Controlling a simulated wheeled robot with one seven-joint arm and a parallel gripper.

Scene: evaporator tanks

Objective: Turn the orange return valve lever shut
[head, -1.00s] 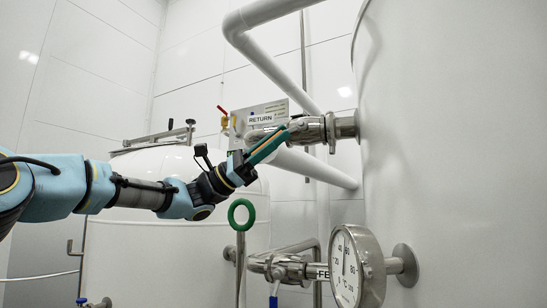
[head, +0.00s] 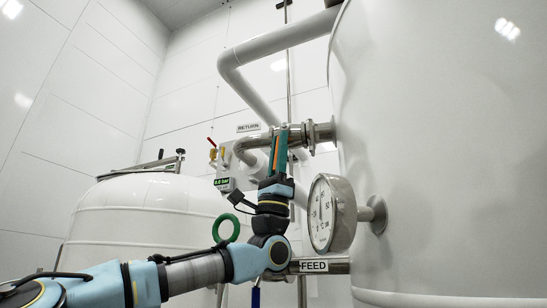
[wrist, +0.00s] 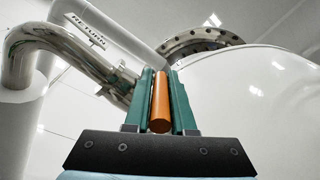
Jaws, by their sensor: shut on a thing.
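The orange return valve lever (head: 277,153) hangs about upright in the head view, just below the steel return pipe fitting (head: 323,131) on the big tank. It lies roughly crosswise to that pipe. My gripper (head: 281,140) has come up from below and is shut on the lever, its green fingers hiding most of it. In the wrist view the lever (wrist: 160,104) stands upright between both green fingers of my gripper (wrist: 160,90). The valve body behind the fingertips is mostly hidden.
A RETURN label (head: 248,127) marks the upper line. A round gauge (head: 333,213) stands close right of my wrist. The FEED pipe (head: 320,266) passes below, and a green ring handle (head: 226,228) is at the left. The large white tank (head: 440,150) fills the right side.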

